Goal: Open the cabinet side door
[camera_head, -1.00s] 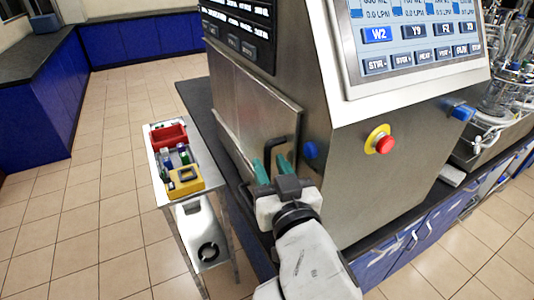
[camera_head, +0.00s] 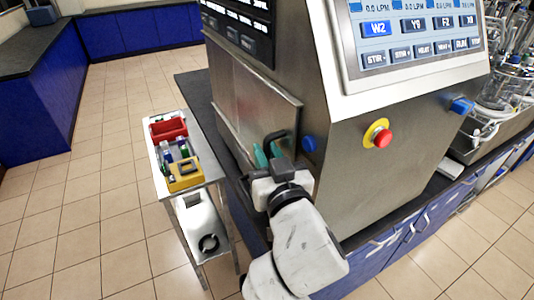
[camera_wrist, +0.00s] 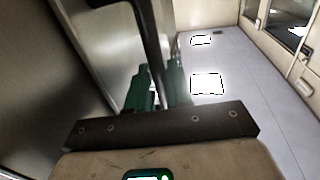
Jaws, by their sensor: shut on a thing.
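The cabinet (camera_head: 355,190) is a large metal unit with screens on its front. Its side door (camera_head: 262,95) is a flat steel panel on the left face, with a dark bar handle (camera_head: 284,134) near its lower right edge. My gripper (camera_head: 268,153) has green fingers and is shut on the handle. In the wrist view, the dark handle bar (camera_wrist: 147,40) runs down between the green fingers (camera_wrist: 160,90), and the door's metal face (camera_wrist: 100,45) lies beside it. I cannot tell whether the door stands slightly off the cabinet. The grip hides the handle's lower part.
A red emergency button (camera_head: 383,138) and blue knobs sit on the cabinet front. A small trolley (camera_head: 162,187) with a red bin (camera_head: 168,130) and a yellow box (camera_head: 185,175) stands close on the left. The tiled floor (camera_head: 100,130) beyond it is clear.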

